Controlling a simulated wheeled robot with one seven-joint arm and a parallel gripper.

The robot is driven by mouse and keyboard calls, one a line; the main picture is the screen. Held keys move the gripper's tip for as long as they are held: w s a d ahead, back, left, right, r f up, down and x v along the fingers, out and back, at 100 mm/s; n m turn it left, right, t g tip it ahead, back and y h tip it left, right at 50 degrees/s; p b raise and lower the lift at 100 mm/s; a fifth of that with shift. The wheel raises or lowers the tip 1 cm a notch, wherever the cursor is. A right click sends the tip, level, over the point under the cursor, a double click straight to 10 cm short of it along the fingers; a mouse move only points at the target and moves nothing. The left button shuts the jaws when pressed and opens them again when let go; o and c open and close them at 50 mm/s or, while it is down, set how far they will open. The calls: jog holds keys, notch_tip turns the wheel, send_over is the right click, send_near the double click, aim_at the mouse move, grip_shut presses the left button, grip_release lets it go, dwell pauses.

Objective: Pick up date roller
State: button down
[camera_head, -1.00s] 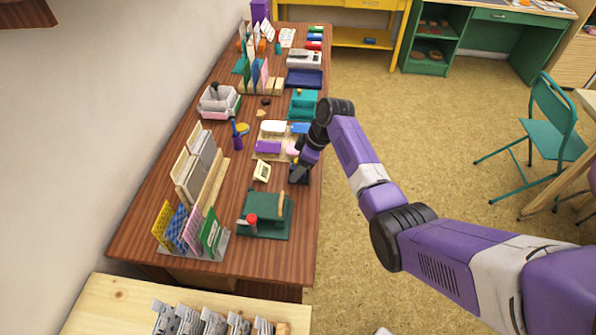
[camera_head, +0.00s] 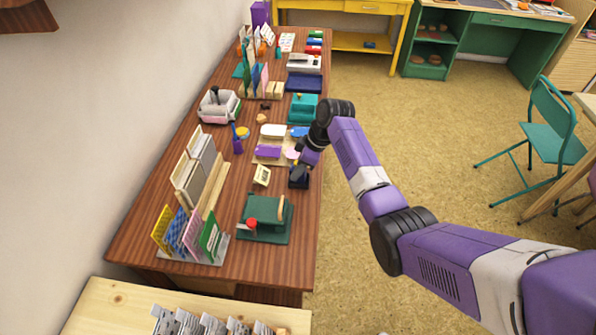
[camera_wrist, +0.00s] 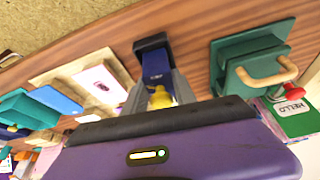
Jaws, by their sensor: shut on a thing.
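The date roller (camera_wrist: 156,66) looks like a small dark-blue piece with a yellow knob (camera_wrist: 160,98) between my fingers in the wrist view. My gripper (camera_wrist: 162,84) is shut on it, one grey finger on each side. A dark block or stand (camera_wrist: 151,42) shows just beyond the blue piece; I cannot tell whether they touch. In the head view my gripper (camera_head: 298,170) is near the right edge of the wooden table, over a dark block (camera_head: 299,182). The roller itself is mostly hidden there by my gripper.
A green press with a red knob (camera_head: 264,219) stands nearer on the table. A board with purple and white pads (camera_head: 268,152) lies just left of my gripper. A cream calendar-like block (camera_head: 262,175) stands close by. Free floor (camera_head: 400,140) lies to the right.

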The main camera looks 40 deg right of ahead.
notch_tip(320, 180, up, 19)
jog(key=b, duration=0.1)
dwell(0.3)
